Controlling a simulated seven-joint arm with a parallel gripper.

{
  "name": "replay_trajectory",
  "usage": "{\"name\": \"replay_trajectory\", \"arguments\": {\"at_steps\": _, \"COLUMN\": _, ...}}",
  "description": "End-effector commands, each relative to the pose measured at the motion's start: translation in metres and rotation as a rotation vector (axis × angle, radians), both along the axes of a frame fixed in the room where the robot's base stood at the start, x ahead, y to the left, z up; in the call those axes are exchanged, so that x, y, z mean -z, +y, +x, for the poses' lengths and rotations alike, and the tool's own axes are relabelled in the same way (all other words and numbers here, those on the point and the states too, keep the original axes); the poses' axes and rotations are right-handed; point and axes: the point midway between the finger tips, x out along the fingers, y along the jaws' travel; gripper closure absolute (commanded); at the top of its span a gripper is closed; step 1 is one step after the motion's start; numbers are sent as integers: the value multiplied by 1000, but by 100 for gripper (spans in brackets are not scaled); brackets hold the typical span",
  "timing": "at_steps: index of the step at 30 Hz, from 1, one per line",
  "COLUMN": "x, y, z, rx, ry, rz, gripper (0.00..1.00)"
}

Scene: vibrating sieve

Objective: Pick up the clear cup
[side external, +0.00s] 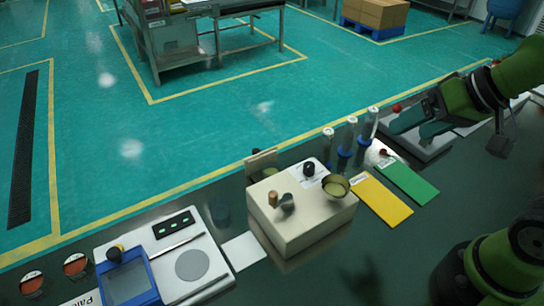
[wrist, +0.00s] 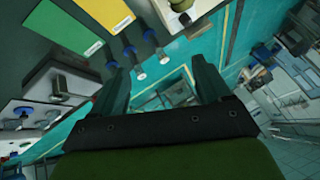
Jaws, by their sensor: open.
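A faint, see-through cup (side external: 221,214) appears to stand on the dark table, left of the cream box and behind the white scale; its outline is hard to make out. My gripper (side external: 408,128) is at the upper right, above the table's far edge, well apart from the cup. Its two teal fingers are spread with nothing between them, which also shows in the wrist view (wrist: 160,66). I cannot make out the cup in the wrist view.
A white scale (side external: 190,265) and blue-framed tray (side external: 129,283) are at front left.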

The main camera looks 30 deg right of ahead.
Motion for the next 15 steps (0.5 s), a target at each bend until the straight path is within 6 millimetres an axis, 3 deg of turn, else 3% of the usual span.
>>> {"name": "replay_trajectory", "arguments": {"at_steps": 5, "x": 8, "y": 18, "z": 33, "rx": -72, "ry": 115, "rz": -15, "gripper": 23}}
{"name": "replay_trajectory", "arguments": {"at_steps": 10, "x": 10, "y": 43, "z": 84, "rx": -123, "ry": 241, "rz": -42, "gripper": 23}}
{"name": "replay_trajectory", "arguments": {"at_steps": 15, "x": 24, "y": 74, "z": 136, "rx": -143, "ry": 367, "rz": -80, "gripper": 23}}
